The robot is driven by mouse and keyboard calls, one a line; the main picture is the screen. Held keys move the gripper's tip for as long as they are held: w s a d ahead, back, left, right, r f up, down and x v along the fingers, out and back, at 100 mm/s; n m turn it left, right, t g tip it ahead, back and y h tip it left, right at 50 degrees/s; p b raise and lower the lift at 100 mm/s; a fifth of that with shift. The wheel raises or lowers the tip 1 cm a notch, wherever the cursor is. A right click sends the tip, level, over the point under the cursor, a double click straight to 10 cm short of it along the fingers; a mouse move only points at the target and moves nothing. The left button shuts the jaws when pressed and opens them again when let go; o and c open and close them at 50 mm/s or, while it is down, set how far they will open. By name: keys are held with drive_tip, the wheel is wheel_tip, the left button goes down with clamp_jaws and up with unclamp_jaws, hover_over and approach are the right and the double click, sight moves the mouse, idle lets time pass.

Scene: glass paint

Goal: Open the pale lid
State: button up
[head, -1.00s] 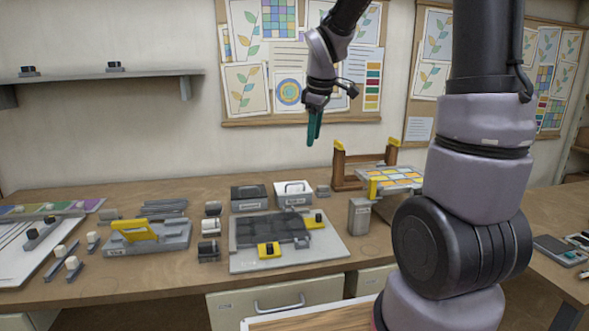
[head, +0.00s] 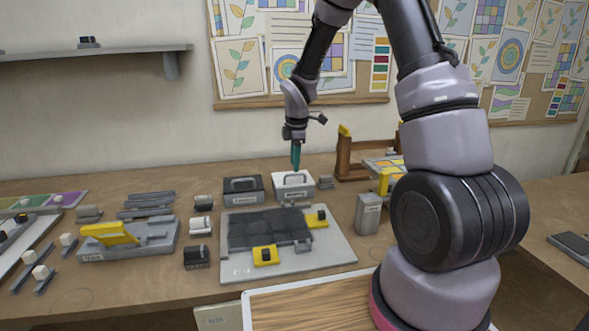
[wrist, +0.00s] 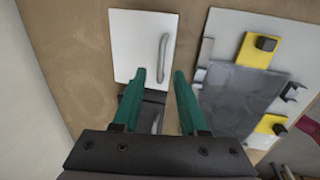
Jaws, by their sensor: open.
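The pale lid (head: 281,182) is the white top of a small box at the back of the workbench, with a raised bar handle. In the wrist view the lid (wrist: 130,40) shows from above, with its grey handle (wrist: 162,55) along its right side. My gripper (head: 296,170) points down over the pale lid, its teal fingers open. In the wrist view the gripper (wrist: 160,74) has its fingertips apart on either side of the handle's near end. Nothing is seen held. I cannot tell whether the fingers touch the lid. The lid looks closed.
A dark-lidded box (head: 242,196) stands just left of the pale one. In front lies a grey board (head: 335,251) with a dark glass panel (head: 268,229) and yellow clamps. A wooden rack (head: 345,160) stands to the right.

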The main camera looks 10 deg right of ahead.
sight(294, 184)
drive_tip(key=shift+w+f, duration=0.15)
drive_tip(key=shift+f, duration=0.65)
drive_tip(key=shift+w+f, duration=0.15)
drive_tip(key=shift+f, duration=0.6)
drive_tip(key=shift+c, duration=0.4)
clamp_jaws()
